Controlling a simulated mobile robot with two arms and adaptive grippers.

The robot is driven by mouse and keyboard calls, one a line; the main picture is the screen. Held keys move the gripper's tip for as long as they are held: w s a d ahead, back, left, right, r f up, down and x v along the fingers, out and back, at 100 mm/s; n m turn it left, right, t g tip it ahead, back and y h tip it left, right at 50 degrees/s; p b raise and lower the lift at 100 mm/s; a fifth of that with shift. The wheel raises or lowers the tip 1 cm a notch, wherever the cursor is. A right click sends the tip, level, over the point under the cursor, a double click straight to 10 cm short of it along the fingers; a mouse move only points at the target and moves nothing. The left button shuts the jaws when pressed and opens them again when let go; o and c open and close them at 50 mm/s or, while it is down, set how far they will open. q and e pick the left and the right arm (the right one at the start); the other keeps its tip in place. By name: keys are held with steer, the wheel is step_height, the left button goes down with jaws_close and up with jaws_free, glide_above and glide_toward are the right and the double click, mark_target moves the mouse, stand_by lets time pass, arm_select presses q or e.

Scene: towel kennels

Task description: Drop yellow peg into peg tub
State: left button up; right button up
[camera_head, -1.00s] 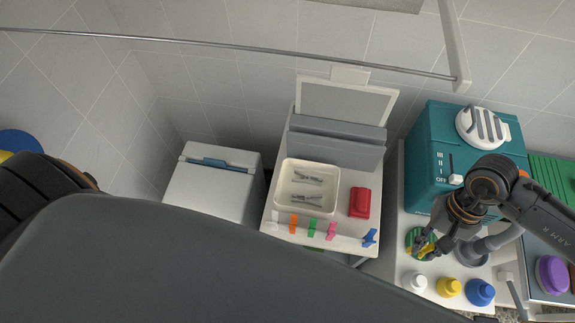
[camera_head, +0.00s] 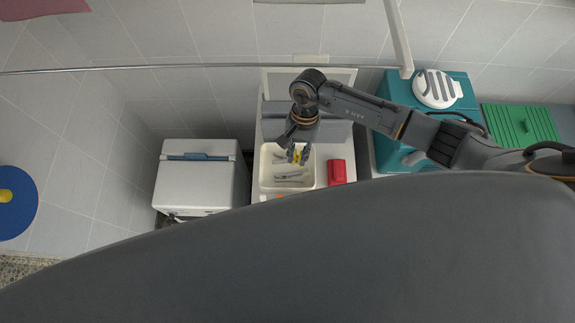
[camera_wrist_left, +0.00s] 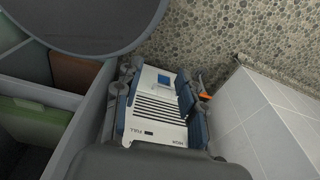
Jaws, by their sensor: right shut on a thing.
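The yellow peg (camera_head: 296,155) is held in my right gripper (camera_head: 297,155), which is shut on it in the head view. The gripper hangs over the cream peg tub (camera_head: 267,180) on the white stand. Grey pegs (camera_head: 291,174) lie in the tub. I cannot tell how high the yellow peg is above the tub floor. The wrist and fingers hide part of the tub's far side. My left gripper is not clearly seen in either view.
A red box (camera_head: 337,172) sits right of the tub. A white cooler-like box (camera_head: 195,180) with a blue handle stands to the left. A teal machine (camera_head: 392,90) stands behind my right arm. A metal rail (camera_head: 180,67) crosses above. My own dark body hides the foreground.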

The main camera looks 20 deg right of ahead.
mark_target(297, 156)
step_height(297, 156, down, 4)
steer(key=shift+a+f+b, duration=0.1)
steer(key=shift+f+b, duration=0.05)
steer(key=shift+b, duration=1.05)
steer(key=shift+f, duration=0.55)
arm_select(q)
steer(key=f, duration=0.1)
steer(key=s+f, duration=0.1)
steer(key=f, duration=0.1)
steer(key=shift+s+f, duration=0.2)
steer(key=shift+s, duration=0.05)
arm_select(e)
steer(key=shift+w, duration=0.1)
arm_select(q)
steer(key=shift+a, duration=0.1)
arm_select(e)
steer(key=o, duration=0.9)
steer(key=shift+o, duration=0.2)
steer(key=shift+r, duration=0.2)
arm_select(q)
steer(key=shift+w, duration=0.15)
arm_select(e)
steer(key=v, duration=1.1)
steer(key=shift+r, duration=0.35)
steer(key=shift+w, duration=0.1)
